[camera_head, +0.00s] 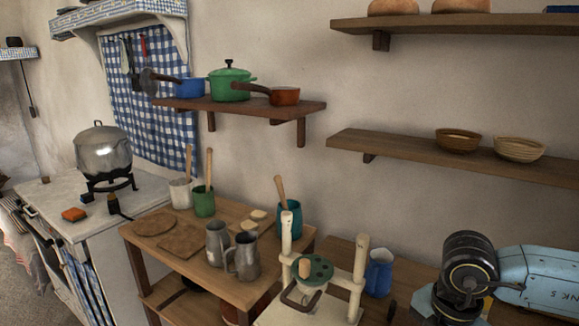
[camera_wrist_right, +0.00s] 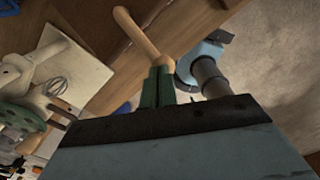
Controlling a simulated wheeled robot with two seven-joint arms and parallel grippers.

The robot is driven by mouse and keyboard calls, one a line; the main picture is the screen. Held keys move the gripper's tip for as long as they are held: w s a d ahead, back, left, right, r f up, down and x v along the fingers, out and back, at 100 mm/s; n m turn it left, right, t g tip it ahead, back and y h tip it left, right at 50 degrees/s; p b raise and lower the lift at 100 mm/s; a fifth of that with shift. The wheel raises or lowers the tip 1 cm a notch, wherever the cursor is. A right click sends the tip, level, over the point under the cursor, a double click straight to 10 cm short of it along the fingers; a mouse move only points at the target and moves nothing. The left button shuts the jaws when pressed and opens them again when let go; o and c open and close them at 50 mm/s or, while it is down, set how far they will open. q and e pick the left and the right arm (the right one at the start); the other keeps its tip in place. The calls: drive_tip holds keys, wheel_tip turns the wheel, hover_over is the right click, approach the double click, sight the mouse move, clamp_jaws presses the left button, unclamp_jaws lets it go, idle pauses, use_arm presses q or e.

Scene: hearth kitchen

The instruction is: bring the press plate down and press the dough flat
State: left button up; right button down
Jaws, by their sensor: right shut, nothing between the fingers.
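The press stands at the bottom centre of the head view, with two pale wooden posts (camera_head: 360,262) and a green round press plate (camera_head: 318,266) with holes. A wooden knob (camera_head: 304,268) and a dark curved handle show at the plate. In the right wrist view the plate (camera_wrist_right: 20,132) is at the left edge. I cannot make out the dough. My right gripper (camera_wrist_right: 158,82) is shut and empty, its green fingertips close to a bent wooden handle (camera_wrist_right: 138,32). I cannot tell whether they touch. My left gripper is not in view.
A blue cup (camera_head: 379,272) stands right of the press. Metal jugs (camera_head: 243,256), boards (camera_head: 182,240) and utensil pots (camera_head: 204,202) crowd the table to the left. Wall shelves hold pans (camera_head: 230,84) and bowls (camera_head: 519,149). A pot (camera_head: 103,152) stands on the stove.

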drive_tip(key=shift+s+a+f+b, duration=0.2)
drive_tip(key=shift+s+f+b, duration=0.15)
drive_tip(key=shift+f+b, duration=0.5)
drive_tip(key=shift+s+a+f+b, duration=0.2)
drive_tip(key=shift+s+f+b, duration=0.1)
drive_tip(key=shift+f+b, duration=0.5)
drive_tip(key=shift+s+a+f+b, duration=0.2)
drive_tip(key=shift+s+f+b, duration=0.15)
drive_tip(key=shift+f+b, duration=0.45)
idle(2.2)
drive_tip(key=shift+s+a+f+b, duration=0.15)
drive_tip(key=shift+s+f+b, duration=0.05)
drive_tip(key=shift+f+b, duration=0.75)
drive_tip(key=shift+s+a+f+b, duration=0.1)
drive_tip(key=shift+s+f+b, duration=0.1)
drive_tip(key=shift+f+b, duration=0.7)
idle(1.5)
